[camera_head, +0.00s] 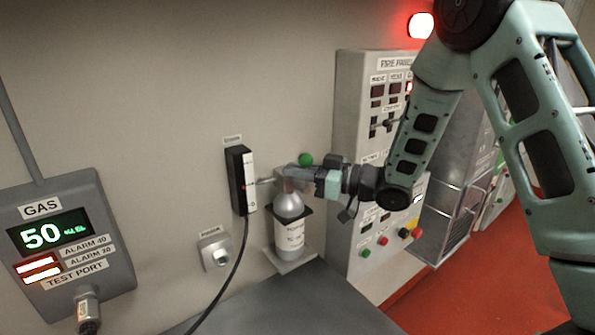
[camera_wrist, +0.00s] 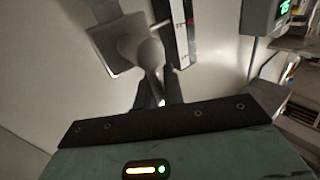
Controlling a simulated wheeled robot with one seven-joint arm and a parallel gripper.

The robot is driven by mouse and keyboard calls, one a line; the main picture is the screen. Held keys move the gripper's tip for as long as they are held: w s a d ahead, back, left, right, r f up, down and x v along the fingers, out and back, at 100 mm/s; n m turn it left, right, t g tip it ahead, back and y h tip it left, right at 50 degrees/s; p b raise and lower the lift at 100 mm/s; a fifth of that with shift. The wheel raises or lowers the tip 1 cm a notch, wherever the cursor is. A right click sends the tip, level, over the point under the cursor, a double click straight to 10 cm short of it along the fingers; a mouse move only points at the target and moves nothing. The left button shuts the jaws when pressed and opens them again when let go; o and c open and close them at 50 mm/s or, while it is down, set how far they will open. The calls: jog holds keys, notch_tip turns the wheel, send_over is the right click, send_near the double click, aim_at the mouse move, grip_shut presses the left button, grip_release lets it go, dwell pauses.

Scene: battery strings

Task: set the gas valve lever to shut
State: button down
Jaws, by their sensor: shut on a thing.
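A grey gas bottle (camera_head: 290,233) with a white label stands upright in a wall bracket. My gripper (camera_head: 287,179) is at the bottle's top and hides most of what is there. In the wrist view my gripper (camera_wrist: 160,92) has its two dark fingers around a pale stem with a rounded part (camera_wrist: 150,52) beyond it. I take the held stem to be the gas valve lever; its full outline and set position are hidden. Left of the bottle is a black wall box (camera_head: 238,181) with a white marked strip, also in the wrist view (camera_wrist: 179,30).
The gas display (camera_head: 50,234) at left reads 50, with alarm lights lit beneath. A small wall fitting (camera_head: 215,252) sits below the black box, whose cable hangs down. The fire panel (camera_head: 362,100) stands close to the right of my gripper. A red lamp (camera_head: 421,25) glows above. A dark bench top (camera_head: 290,305) lies below.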

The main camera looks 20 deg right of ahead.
jog(key=shift+d+f, duration=0.1)
jog(key=m+b, duration=0.1)
jog(key=d+m+t+b, duration=0.1)
jog(key=b, duration=0.1)
jog(key=m+t+y+b, duration=0.1)
jog(key=shift+w+d+f+m, duration=0.15)
jog(key=shift+w+d+m, duration=0.1)
jog(key=shift+m, duration=0.15)
jog(key=shift+w+d+m+t+b, duration=0.1)
jog(key=shift+d+m+t+b, duration=0.15)
jog(key=shift+m+t+b, duration=0.45)
jog(key=shift+w+d+m+t+b, duration=0.1)
jog(key=shift+d+m+t+b, duration=0.25)
jog(key=shift+m+b, duration=0.65)
jog(key=shift+m+y, duration=0.3)
jog(key=c, duration=1.5)
grip_release()
jog(key=shift+a, duration=0.1)
